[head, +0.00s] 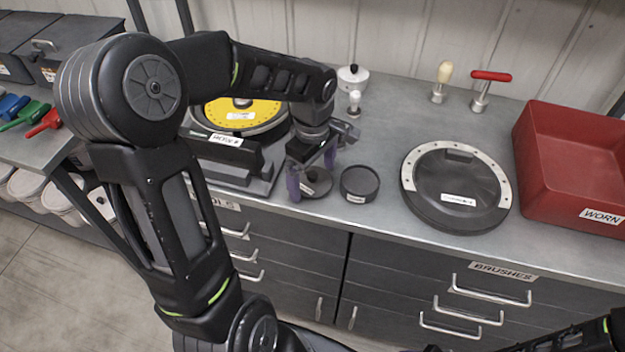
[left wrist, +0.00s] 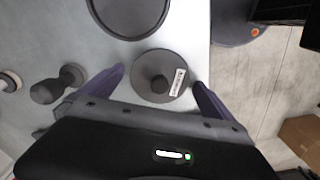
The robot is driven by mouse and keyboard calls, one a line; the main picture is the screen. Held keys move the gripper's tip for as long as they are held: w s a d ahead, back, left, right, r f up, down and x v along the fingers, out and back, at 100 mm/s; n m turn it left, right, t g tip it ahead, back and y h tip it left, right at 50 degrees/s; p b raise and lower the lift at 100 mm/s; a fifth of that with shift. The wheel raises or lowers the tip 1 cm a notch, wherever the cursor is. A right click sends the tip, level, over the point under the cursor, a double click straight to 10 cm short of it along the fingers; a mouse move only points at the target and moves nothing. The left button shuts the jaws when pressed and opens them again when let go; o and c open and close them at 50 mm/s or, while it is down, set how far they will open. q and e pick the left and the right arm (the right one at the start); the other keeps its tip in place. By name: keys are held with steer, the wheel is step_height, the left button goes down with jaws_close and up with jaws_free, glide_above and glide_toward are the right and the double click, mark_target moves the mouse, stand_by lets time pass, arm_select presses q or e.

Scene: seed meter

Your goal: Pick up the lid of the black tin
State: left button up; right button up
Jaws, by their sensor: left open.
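The lid of the black tin (head: 318,189) is a dark disc with a round knob and a white label. It lies flat on the bench near the front edge; it also shows in the left wrist view (left wrist: 150,92). The black tin (head: 360,184) stands open just to its right, with a label on its front; part of it shows at the top of the left wrist view (left wrist: 130,14). My left gripper (head: 314,166) is open above the lid, its purple fingers (left wrist: 158,78) on either side of the knob in the wrist view. It holds nothing. My right gripper is out of view.
A large dark disc with a pale arc (head: 458,186) and a red WORN bin (head: 570,165) are to the right. A yellow-plated device (head: 240,113) stands behind the left arm. Small knobbed tools (head: 354,100) stand behind the tin. The bench's front edge is close.

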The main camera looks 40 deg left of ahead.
mark_target(313, 174)
arm_select(q)
steer(key=c, duration=1.3)
steer(key=shift+o, duration=0.2)
step_height(313, 174, up, 10)
steer(key=shift+r+b, duration=0.1)
steer(key=shift+b, duration=0.45)
